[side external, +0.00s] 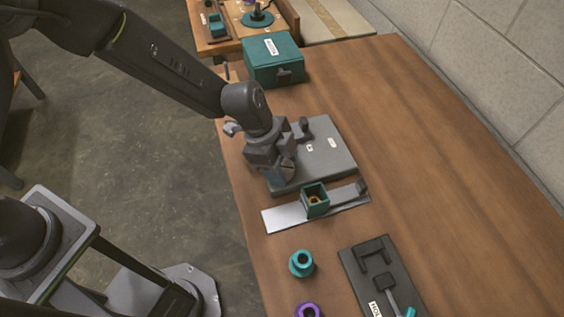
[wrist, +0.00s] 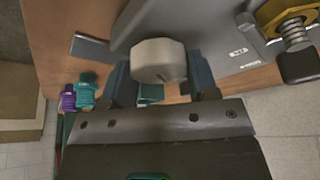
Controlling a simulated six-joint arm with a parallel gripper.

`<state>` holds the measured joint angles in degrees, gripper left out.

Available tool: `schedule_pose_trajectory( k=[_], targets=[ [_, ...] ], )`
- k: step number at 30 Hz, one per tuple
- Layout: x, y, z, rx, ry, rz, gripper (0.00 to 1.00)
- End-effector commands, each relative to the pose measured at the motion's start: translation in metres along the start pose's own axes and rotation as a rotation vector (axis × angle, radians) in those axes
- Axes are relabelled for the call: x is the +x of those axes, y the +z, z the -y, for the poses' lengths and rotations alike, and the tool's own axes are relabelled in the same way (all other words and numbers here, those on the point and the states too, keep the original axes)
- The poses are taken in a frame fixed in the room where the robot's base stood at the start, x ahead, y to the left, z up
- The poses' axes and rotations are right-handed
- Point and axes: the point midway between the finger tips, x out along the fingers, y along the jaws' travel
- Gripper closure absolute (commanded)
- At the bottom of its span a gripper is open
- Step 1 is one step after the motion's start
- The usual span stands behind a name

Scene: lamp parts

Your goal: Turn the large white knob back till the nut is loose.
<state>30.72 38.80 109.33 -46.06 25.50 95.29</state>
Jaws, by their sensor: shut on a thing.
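The large white knob (wrist: 158,60) shows in the wrist view between the two fingers of my gripper (wrist: 160,78), which is shut on it. In the side view my gripper (side external: 283,172) is low at the near left edge of a grey plate (side external: 335,160), and it mostly hides the knob there. A brass nut (wrist: 283,14) on a threaded, spring-like rod (wrist: 297,36) shows at the upper right of the wrist view, apart from my fingers. I cannot tell how tight the nut is.
A teal open box (side external: 316,205) stands on a pale metal strip (side external: 284,217) close beside the plate. A teal collar (side external: 301,263), a purple ring (side external: 307,311) and a dark holder (side external: 361,276) lie nearer. A teal chest (side external: 272,58) stands behind. The table's right side is clear.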

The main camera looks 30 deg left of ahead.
Motion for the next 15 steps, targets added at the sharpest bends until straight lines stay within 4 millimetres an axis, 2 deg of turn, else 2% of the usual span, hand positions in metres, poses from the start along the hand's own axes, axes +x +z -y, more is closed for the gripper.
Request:
schedule_pose_trajectory(
  k=[15],
  targets=[
    [-0.0009,-0.0013,0.0004,-0.398,-0.167,-0.003,0.69]
  ],
)
